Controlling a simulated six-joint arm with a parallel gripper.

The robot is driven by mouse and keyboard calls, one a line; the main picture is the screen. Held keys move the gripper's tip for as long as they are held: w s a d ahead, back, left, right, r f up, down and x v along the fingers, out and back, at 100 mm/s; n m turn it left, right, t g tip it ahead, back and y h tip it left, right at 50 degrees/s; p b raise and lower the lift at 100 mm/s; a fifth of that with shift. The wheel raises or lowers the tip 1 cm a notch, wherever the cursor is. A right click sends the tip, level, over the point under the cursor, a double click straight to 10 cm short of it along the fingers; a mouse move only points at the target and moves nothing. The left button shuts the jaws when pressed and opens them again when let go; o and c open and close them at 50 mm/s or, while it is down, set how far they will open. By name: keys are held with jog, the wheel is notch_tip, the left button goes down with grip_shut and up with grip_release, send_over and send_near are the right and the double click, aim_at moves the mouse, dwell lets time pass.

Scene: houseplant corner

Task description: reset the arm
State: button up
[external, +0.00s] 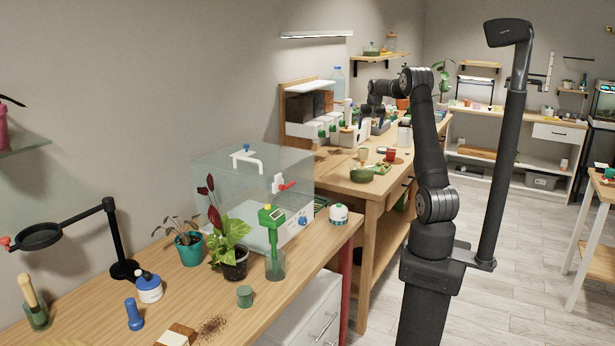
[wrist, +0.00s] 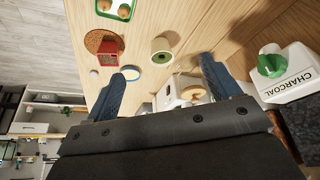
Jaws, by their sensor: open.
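My gripper (external: 372,108) is at the end of my raised arm, over the far wooden bench in the external view, where it looks small and dark. In the wrist view its two blue fingers (wrist: 168,82) stand wide apart, with nothing held between them. A cream pot with a green inside (wrist: 162,50) stands beyond the gap between the fingertips. A red cup (wrist: 108,52) sits near a round cork mat (wrist: 100,40) beyond the left finger. A white container with a wooden lid (wrist: 192,92) is partly hidden behind the gripper body.
A white charcoal container (wrist: 288,76) with a green cap is close to the right finger. A green-rimmed tray (wrist: 116,9) lies at the top. A shelf unit (external: 297,110) stands against the wall behind the bench. A clear-walled box (external: 215,180) and potted plants occupy the nearer bench.

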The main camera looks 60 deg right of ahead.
jog(key=s+a+r+n, duration=0.2)
jog(key=a, duration=1.4)
jog(key=shift+s+a+r+t+y, duration=0.2)
jog(key=shift+s+a+t+y, duration=0.1)
jog(key=shift+s+t, duration=0.1)
jog(key=shift+o, duration=0.2)
jog(key=o, duration=0.4)
jog(key=shift+c, duration=0.2)
jog(key=shift+d, duration=0.1)
